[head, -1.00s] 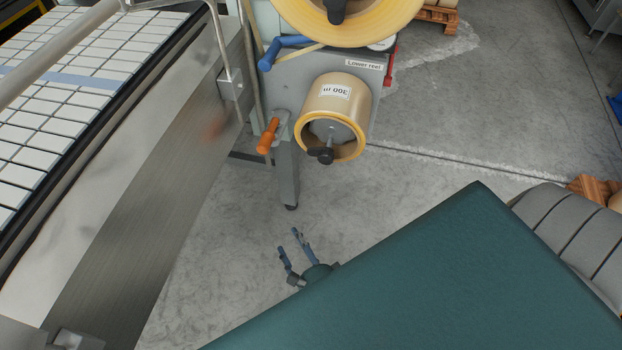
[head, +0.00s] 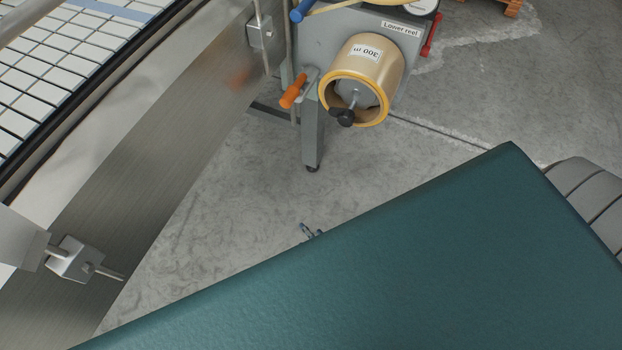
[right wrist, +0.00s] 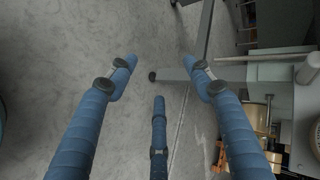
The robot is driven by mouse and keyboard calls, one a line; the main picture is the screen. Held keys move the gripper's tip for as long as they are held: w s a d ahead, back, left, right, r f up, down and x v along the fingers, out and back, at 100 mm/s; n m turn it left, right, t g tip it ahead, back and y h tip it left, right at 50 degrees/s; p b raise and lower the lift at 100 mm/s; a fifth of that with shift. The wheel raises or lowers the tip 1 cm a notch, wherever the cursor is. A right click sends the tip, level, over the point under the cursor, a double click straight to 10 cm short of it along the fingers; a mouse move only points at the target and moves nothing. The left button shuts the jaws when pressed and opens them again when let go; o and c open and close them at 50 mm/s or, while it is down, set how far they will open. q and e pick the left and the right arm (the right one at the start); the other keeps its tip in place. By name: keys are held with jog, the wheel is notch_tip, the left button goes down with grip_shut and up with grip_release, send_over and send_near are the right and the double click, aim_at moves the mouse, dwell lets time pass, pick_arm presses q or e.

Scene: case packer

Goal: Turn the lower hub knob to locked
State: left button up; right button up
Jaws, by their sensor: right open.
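The lower hub knob (head: 343,116) is a small black knob on a short shaft at the grey hub of the lower reel (head: 376,58). The reel is a tan tape roll with a yellow rim, under a "Lower reel" label (head: 401,29). My right gripper (head: 309,231) is below the knob in the head view, mostly hidden behind my teal body. I cannot make out the knob in that view. My left gripper is not in view.
An orange handle (head: 293,91) sits left of the reel, above the machine's grey leg (head: 312,140). A red lever (head: 432,35) is at its right. A metal conveyor side (head: 150,165) runs along the left. The floor between conveyor and machine is clear.

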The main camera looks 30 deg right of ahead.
jog(key=n+t+h+p, duration=0.1)
jog(key=n+t+h, duration=0.45)
jog(key=n, duration=2.45)
send_near(348, 124)
jog(key=d+f+t+y, duration=0.1)
jog(key=d+t+y, duration=0.1)
jog(key=y, duration=0.1)
jog(key=shift+h, duration=0.25)
jog(key=w, duration=0.3)
jog(key=w+p, duration=0.1)
jog(key=w, duration=0.3)
jog(key=w+p, duration=0.1)
jog(key=w, duration=0.2)
jog(key=shift+w+d+r, duration=0.3)
jog(key=shift+w+d, duration=0.05)
jog(key=shift+w, duration=0.05)
